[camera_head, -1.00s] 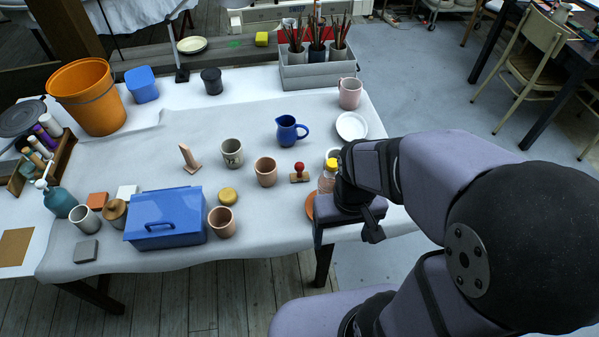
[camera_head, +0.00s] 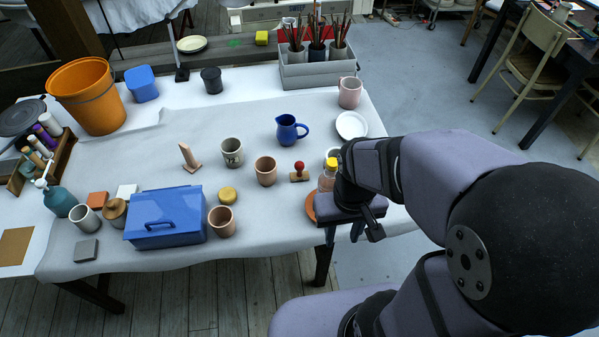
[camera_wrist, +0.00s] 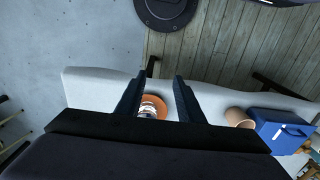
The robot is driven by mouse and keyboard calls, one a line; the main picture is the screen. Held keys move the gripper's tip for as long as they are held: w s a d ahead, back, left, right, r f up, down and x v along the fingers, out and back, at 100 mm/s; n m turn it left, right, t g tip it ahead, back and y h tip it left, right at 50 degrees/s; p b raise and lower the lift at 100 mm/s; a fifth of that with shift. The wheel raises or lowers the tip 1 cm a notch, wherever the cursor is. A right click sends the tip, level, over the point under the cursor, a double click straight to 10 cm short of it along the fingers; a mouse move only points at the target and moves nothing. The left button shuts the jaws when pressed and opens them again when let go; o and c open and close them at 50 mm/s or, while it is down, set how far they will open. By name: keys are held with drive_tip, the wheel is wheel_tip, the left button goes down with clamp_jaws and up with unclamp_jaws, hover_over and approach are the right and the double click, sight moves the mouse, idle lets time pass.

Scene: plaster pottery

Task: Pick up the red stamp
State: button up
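The red stamp (camera_head: 299,172) has a round red knob on a wooden block base. In the head view it stands on the cloth, right of a terracotta cup and left of the yellow-capped bottle. My gripper (camera_head: 344,236) is at the table's front right edge, to the right of and nearer than the stamp, and apart from it. In the wrist view my gripper (camera_wrist: 160,80) has its two fingers spread with nothing held between them. I cannot make out the stamp in the wrist view.
A yellow-capped bottle (camera_head: 327,179) and an orange saucer (camera_head: 310,206) lie between my gripper and the stamp; the saucer also shows in the wrist view (camera_wrist: 161,103). A terracotta cup (camera_head: 265,171) stands close left of the stamp. A blue jug (camera_head: 288,129) stands behind it.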

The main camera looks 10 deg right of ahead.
wheel_tip(320, 180, up, 5)
drive_tip(key=w+a+r+m+t, duration=0.1)
drive_tip(key=w+a+t, duration=0.35)
drive_tip(key=w, duration=0.55)
drive_tip(key=w+a+r+m+t+y+b, duration=0.1)
drive_tip(key=w+a+t, duration=0.2)
drive_tip(key=w+a, duration=0.45)
drive_tip(key=w+a+r+m+t, duration=0.15)
drive_tip(key=w+a+t, duration=0.25)
drive_tip(key=w, duration=0.7)
drive_tip(key=s+d+f+m+g+h+b, duration=0.15)
drive_tip(key=s+d+f+m+h, duration=0.4)
drive_tip(key=h, duration=0.55)
approach(298, 172)
drive_tip(key=shift+w+d+r+g, duration=0.1)
drive_tip(key=shift+w+d+g, duration=0.3)
drive_tip(key=shift+w+d, duration=0.3)
drive_tip(key=shift+a+f, duration=0.1)
drive_tip(key=shift+f, duration=0.3)
drive_tip(key=shift+p+x, duration=0.75)
drive_tip(key=shift+x, duration=0.75)
drive_tip(key=shift+p+x, duration=0.75)
drive_tip(key=shift+x, duration=1.45)
drive_tip(key=shift+w+a, duration=0.1)
drive_tip(key=shift+a, duration=0.05)
drive_tip(key=shift+c, duration=0.3)
